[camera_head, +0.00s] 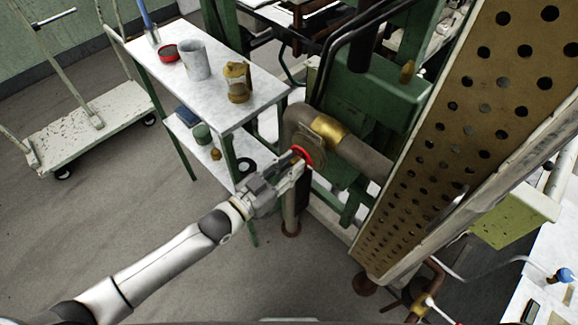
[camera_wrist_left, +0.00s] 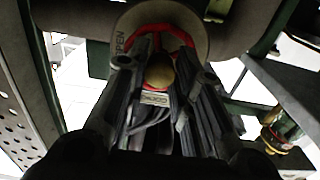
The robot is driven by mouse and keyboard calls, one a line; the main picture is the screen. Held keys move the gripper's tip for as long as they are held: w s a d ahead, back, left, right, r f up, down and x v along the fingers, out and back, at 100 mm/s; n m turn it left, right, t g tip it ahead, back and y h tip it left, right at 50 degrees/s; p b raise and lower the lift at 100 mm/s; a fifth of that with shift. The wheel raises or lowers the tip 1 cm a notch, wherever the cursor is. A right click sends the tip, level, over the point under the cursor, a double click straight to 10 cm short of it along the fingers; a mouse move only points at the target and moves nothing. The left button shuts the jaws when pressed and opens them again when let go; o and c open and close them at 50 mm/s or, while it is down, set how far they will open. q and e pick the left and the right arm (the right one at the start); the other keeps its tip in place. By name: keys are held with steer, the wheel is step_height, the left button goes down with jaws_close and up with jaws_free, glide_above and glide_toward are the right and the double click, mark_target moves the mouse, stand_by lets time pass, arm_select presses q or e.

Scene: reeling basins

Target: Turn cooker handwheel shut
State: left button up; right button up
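The cooker handwheel (camera_head: 303,153) is a small red ring below the grey-brown pipe with the brass collar. In the left wrist view the red handwheel (camera_wrist_left: 138,35) shows behind my fingertips, with a round brass hub (camera_wrist_left: 160,74) at its middle. A pale round plate (camera_wrist_left: 119,39) behind it bears the word OPEN. My left gripper (camera_head: 298,168) is at the wheel. In the left wrist view its fingers (camera_wrist_left: 162,58) stand apart on either side of the hub and overlap the ring. Whether they press on it is not clear. My right gripper is out of view.
A large perforated brown panel (camera_head: 440,140) stands close on the right. A white-topped table (camera_head: 212,100) with a cup (camera_head: 195,60) and a brass-coloured jar (camera_head: 238,82) is on the left. A flat trolley (camera_head: 90,125) stands farther left. The floor (camera_head: 130,205) around my left arm is clear.

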arm_select(q)
jaws_close()
steer(key=m+b, duration=0.4)
steer(key=m, duration=2.4)
steer(key=shift+f+m, duration=0.1)
steer(key=shift+m, duration=0.3)
steer(key=o, duration=0.5)
jaws_free()
steer(key=shift+s+a, duration=0.1)
